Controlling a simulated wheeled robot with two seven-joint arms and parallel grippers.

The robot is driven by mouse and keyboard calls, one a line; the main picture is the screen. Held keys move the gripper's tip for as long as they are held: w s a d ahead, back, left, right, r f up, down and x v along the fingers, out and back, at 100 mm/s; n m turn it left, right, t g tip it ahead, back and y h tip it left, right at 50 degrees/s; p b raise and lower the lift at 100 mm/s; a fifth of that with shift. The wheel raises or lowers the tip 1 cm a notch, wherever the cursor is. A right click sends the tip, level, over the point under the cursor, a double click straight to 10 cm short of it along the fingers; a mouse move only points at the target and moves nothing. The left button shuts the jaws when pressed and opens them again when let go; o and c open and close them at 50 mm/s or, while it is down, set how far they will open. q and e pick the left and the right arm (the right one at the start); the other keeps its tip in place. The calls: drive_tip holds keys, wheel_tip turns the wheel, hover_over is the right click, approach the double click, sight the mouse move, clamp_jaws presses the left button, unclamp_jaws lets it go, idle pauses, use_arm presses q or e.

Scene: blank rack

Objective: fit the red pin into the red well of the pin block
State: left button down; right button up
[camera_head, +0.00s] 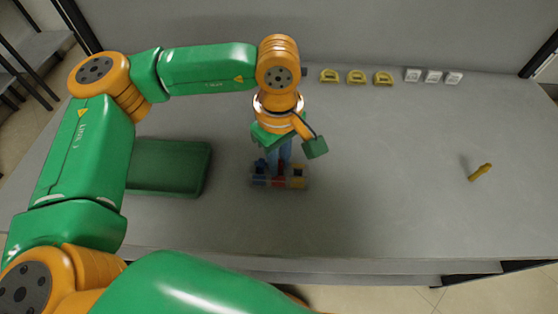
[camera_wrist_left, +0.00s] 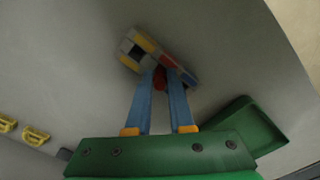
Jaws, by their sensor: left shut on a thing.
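The pin block (camera_head: 281,183) stands on the table, with blue, red and yellow sections side by side. It also shows in the left wrist view (camera_wrist_left: 147,42). My left gripper (camera_head: 279,166) points down over its middle, red section. Its blue fingers are shut on the red pin (camera_wrist_left: 160,79), which is mostly hidden between them. I cannot tell whether the pin's tip is inside the red well. A blue piece (camera_head: 260,163) stands up at the block's blue end. The yellow end shows a dark opening. My right gripper is not in view.
A green tray (camera_head: 207,170) lies left of the block. A yellow pin (camera_head: 480,172) lies far right. Yellow pieces (camera_head: 356,77) and white pieces (camera_head: 433,76) line the back edge. The table between the block and the yellow pin is clear.

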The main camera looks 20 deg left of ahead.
use_arm(q)
drive_tip(key=shift+f, duration=0.2)
drive_tip(key=c, duration=0.8)
unclamp_jaws()
wheel_tip(320, 180, up, 12)
drive_tip(key=b, duration=0.1)
drive_tip(key=shift+r, duration=0.25)
drive_tip(key=shift+s, duration=0.1)
